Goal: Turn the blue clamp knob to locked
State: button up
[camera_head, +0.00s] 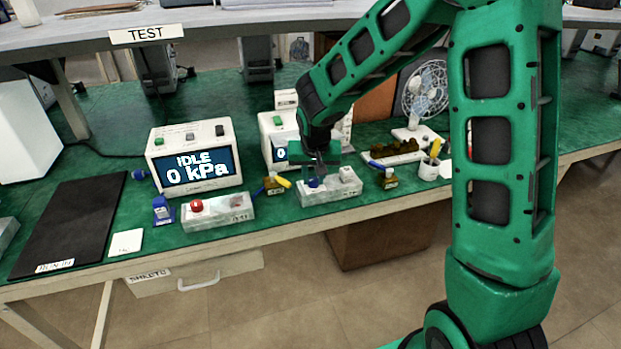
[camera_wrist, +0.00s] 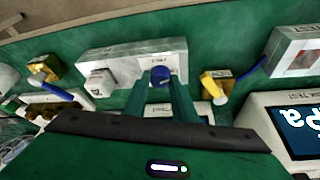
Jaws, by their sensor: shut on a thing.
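The blue clamp knob (camera_wrist: 160,74) sits on one end of a pale metal block (camera_wrist: 122,60) that also carries a white square part (camera_wrist: 100,83). In the head view the knob (camera_head: 314,183) shows on the block (camera_head: 345,190) near the table's front edge. My gripper (camera_wrist: 160,84) comes down over the knob, one finger on each side, and is shut on it. In the head view my gripper (camera_head: 318,168) partly hides the knob. The knob's lock marking is too small to read.
A similar block (camera_head: 232,208) with a red button stands to the left. A display box (camera_head: 198,160) reads IDLE, 0 kPa. A fan (camera_head: 425,90) and a pen cup (camera_head: 429,168) stand right.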

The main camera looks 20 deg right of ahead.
jog(key=shift+a+m, duration=0.15)
jog(key=shift+m, duration=0.65)
jog(key=shift+h, duration=0.3)
jog(key=o, duration=1)
jog(key=shift+o, duration=0.2)
jog(key=shift+r, duration=0.1)
jog(key=v, duration=1)
jog(key=shift+r, duration=0.3)
jog(key=shift+w, duration=0.1)
